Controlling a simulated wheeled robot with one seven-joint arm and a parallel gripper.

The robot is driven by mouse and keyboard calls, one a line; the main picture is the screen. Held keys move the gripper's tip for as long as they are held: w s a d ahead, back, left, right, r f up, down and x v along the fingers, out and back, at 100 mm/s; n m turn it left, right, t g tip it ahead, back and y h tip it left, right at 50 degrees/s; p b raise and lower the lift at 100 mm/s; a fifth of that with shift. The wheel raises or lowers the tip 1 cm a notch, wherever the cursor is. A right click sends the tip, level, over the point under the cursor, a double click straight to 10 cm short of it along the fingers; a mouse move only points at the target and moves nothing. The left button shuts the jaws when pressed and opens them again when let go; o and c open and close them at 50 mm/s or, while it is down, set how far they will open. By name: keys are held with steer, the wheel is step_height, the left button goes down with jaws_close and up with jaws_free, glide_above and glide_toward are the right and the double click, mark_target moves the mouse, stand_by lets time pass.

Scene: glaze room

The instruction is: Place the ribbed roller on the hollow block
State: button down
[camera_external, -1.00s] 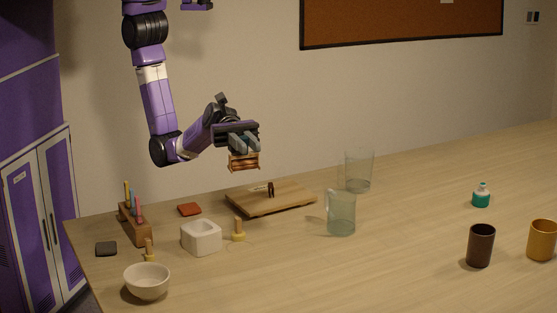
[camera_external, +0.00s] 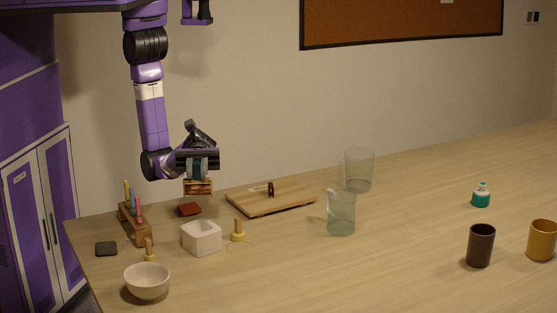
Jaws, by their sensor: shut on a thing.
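The ribbed roller (camera_external: 198,187) is a small brown, grooved piece. My gripper (camera_external: 197,178) is shut on it and holds it in the air over the back left part of the table, in front of the red-brown flat piece as seen here. The hollow block (camera_external: 202,238) is a white, rounded cube with an opening in its top. It stands on the table below and nearer the camera than my gripper. The roller is apart from the block.
A wooden rack with coloured sticks (camera_external: 134,226) stands left of the block, a white bowl (camera_external: 147,281) in front. A wooden peg piece (camera_external: 238,232) is close on its right. A wooden board (camera_external: 271,199) and a glass jug (camera_external: 341,213) lie further right. The table's front middle is clear.

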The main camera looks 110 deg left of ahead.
step_height(320, 180, down, 9)
steer(key=shift+r+b, duration=0.2)
steer(key=shift+b, duration=0.95)
steer(key=shift+f, duration=0.1)
steer(key=shift+f+b, duration=0.4)
steer(key=shift+f, duration=0.35)
steer(key=c, duration=1.5)
jaws_free()
steer(key=shift+f, duration=0.1)
steer(key=shift+o, duration=0.9)
steer(key=shift+r, duration=0.2)
steer(key=shift+r, duration=0.3)
steer(key=r+b+v, duration=0.1)
steer(key=v, duration=1.1)
